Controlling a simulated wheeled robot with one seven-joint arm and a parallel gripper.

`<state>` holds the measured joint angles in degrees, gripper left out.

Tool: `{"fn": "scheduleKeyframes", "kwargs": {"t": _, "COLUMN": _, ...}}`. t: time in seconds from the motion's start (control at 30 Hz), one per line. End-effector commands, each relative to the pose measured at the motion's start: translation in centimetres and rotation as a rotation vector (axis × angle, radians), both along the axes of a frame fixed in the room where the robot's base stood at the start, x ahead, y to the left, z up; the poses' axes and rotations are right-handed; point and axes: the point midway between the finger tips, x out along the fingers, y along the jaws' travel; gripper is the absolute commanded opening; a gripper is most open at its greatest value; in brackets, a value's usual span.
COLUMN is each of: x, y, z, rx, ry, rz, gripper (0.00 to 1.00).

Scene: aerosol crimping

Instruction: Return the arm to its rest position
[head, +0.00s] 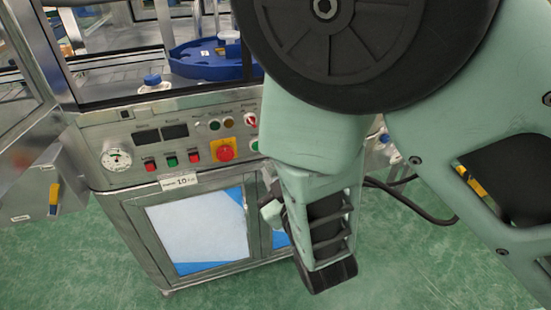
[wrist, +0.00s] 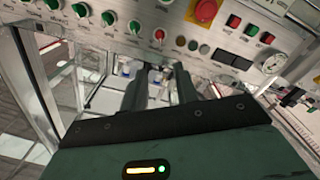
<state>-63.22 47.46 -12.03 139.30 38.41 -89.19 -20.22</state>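My green arm hangs down across the right half of the head view, in front of the machine (head: 180,120). Its lower end is beside the machine's front cabinet, above the green floor; the fingertips cannot be made out there. In the wrist view my gripper (wrist: 160,84) shows two dark fingers with a gap between them. The gripper is open, and nothing shows between the fingers. The machine's control panel (wrist: 150,22) appears inverted beyond the fingers in the wrist view.
The panel has a red emergency button (head: 226,152), a gauge (head: 116,159) and several small buttons. A blue turntable (head: 205,62) and a blue-capped container (head: 153,82) are inside the machine. The front floor is clear.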

Motion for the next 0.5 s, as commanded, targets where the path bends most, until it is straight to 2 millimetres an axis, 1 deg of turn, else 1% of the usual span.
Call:
{"fn": "scheduleKeyframes", "kwargs": {"t": 0.17, "x": 0.03, "y": 0.00, "z": 0.01, "rx": 0.000, "ry": 0.002, "rz": 0.000, "gripper": 0.30}}
{"fn": "scheduleKeyframes", "kwargs": {"t": 0.27, "x": 0.20, "y": -0.07, "z": 0.16, "rx": 0.016, "ry": 0.049, "rz": -0.005, "gripper": 0.30}}
{"fn": "scheduleKeyframes", "kwargs": {"t": 0.37, "x": 0.36, "y": -0.19, "z": 0.38, "rx": 0.054, "ry": 0.174, "rz": -0.014, "gripper": 0.30}}
{"fn": "scheduleKeyframes", "kwargs": {"t": 0.47, "x": -0.06, "y": -0.11, "z": 0.67, "rx": 0.104, "ry": 0.366, "rz": -0.015, "gripper": 0.30}}
{"fn": "scheduleKeyframes", "kwargs": {"t": 0.5, "x": -0.50, "y": 0.02, "z": 0.92, "rx": 0.123, "ry": 0.448, "rz": -0.011, "gripper": 0.30}}
